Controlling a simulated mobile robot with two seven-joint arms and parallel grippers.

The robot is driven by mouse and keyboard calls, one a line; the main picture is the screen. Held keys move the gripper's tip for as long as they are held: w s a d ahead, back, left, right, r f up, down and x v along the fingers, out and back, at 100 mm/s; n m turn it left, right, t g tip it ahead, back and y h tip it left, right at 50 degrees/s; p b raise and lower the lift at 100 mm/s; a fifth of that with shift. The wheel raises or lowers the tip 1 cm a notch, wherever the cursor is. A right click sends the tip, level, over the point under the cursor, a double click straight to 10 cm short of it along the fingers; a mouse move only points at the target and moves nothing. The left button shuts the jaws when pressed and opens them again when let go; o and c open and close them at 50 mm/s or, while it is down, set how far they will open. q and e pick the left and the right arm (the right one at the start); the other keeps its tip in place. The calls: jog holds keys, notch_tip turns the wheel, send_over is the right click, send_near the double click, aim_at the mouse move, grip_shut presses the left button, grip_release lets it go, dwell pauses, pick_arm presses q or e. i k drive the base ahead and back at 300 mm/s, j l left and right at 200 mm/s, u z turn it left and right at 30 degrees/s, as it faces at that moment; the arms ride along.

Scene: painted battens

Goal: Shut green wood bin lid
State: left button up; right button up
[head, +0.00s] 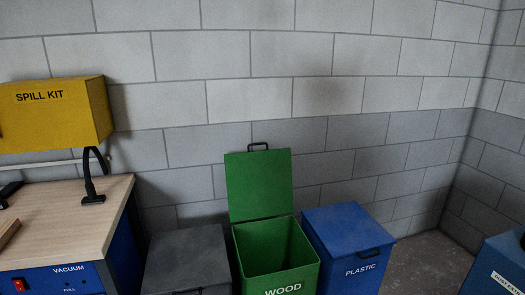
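The green wood bin (297,281) stands at the bottom middle of the head view, with "WOOD" in white on its front. Its lid (259,186) is open and stands upright at the back of the bin, near the wall. A dark handle (258,146) is on the lid's top edge. The inside of the bin shows dark green and looks empty as far as I can see. Neither of my grippers is in view.
A blue "PLASTIC" bin (347,243) with its lid shut stands close on the right, a dark grey bin (187,257) on the left. A workbench (70,208) and yellow spill kit box (55,113) are at left. Another blue box (497,262) is at far right. Floor shows between.

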aim_at(259, 183)
jog(key=i+l+z, duration=0.15)
jog(key=i+l, duration=0.5)
jog(key=i+l+z, duration=0.15)
jog(key=i+l, duration=0.55)
jog(key=i+l+z, duration=0.15)
jog(key=i+l, duration=0.4)
jog(key=i, duration=0.15)
